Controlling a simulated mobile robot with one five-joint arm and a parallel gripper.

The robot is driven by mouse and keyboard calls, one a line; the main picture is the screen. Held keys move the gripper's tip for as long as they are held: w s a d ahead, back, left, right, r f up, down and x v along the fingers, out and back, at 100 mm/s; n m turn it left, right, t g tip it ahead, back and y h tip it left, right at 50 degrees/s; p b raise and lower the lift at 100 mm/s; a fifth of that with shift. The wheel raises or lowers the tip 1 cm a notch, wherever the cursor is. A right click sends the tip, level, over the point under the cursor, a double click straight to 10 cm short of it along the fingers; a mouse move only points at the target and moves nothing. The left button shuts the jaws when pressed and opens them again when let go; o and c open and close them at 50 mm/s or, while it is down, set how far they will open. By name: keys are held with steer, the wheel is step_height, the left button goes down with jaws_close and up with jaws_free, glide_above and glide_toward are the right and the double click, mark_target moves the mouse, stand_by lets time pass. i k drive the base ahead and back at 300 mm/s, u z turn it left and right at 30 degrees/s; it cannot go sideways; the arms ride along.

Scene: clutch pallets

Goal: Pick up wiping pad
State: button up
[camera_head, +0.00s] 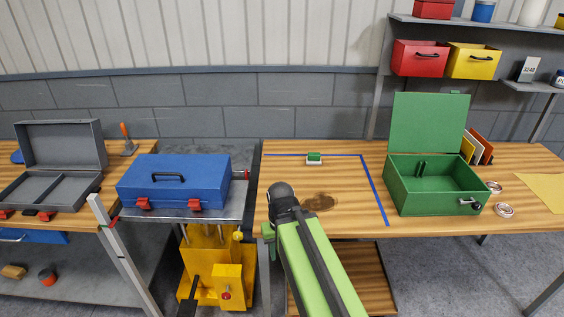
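The wiping pad (314,158), a small block with a green top and a pale base, lies on the right wooden workbench (340,178) near its back edge, inside a blue tape outline. A dark brown stain marks the wood in front of it. My green arm reaches up from the bottom of the view to a dark rounded joint over the bench's front edge, in front of and left of the pad, apart from it. The fingers of my gripper do not show.
An open green box (435,200) stands right of the tape, with metal rings (504,210) beside it. A closed blue case (173,182) sits on a yellow lift cart at left. An open grey case (50,180) is farther left. A shelf (460,30) with bins hangs at upper right.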

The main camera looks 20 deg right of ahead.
mark_target(313, 159)
steer(key=u, duration=0.5)
steer(key=k, duration=0.15)
steer(key=u, duration=1.8)
steer(key=k, duration=1.3)
steer(key=z, duration=1)
steer(key=i, duration=1.7)
